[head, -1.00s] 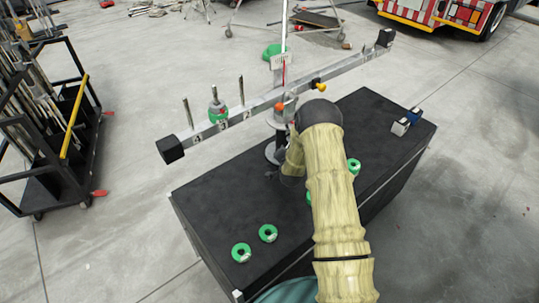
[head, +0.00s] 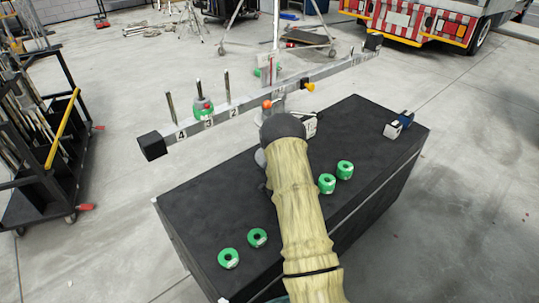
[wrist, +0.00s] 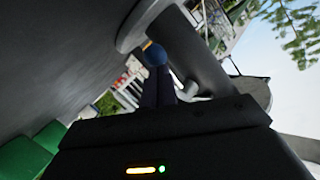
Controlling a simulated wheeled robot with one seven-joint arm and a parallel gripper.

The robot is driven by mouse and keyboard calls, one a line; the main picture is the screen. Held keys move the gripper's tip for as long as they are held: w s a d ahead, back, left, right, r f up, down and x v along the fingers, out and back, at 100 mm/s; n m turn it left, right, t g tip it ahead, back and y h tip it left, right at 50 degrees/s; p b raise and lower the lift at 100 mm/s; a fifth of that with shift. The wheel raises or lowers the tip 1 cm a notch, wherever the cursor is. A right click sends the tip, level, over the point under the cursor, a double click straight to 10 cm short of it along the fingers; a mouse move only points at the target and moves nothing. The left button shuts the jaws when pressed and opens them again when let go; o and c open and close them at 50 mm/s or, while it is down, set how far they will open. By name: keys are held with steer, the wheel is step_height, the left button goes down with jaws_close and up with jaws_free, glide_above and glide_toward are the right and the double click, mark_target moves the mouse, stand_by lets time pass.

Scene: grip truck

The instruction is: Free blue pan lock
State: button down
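A round blue knob, which looks like the blue pan lock (wrist: 155,54), shows in the wrist view on the dark column, just beyond my fingertips. My gripper (wrist: 153,78) points at it with its dark fingers close together; I cannot tell whether they touch or hold the knob. In the head view my arm covers the knob and my fingers; only a white part of my gripper (head: 309,126) shows beside the column. The long grey beam (head: 330,71) on the column slants up to the right. An orange knob (head: 267,104) and a yellow knob (head: 309,87) are near its middle.
Several green weights lie on the black case (head: 200,204), such as one at front left (head: 229,258) and one right of my arm (head: 345,170). A cart (head: 65,165) stands left.

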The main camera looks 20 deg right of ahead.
steer(key=shift+w+d+f, duration=0.1)
steer(key=shift+d+f, duration=0.05)
steer(key=shift+f, duration=0.05)
stand_by(0.3)
stand_by(0.3)
steer(key=shift+s+a, duration=0.25)
steer(key=v, duration=0.4)
steer(key=f+v, duration=0.1)
steer(key=v, duration=0.3)
steer(key=s+f+v, duration=0.1)
steer(key=v, duration=0.4)
steer(key=shift+d+f+b, duration=0.1)
steer(key=shift+d+b, duration=0.15)
steer(key=shift+b, duration=0.05)
steer(key=shift+w+a, duration=0.1)
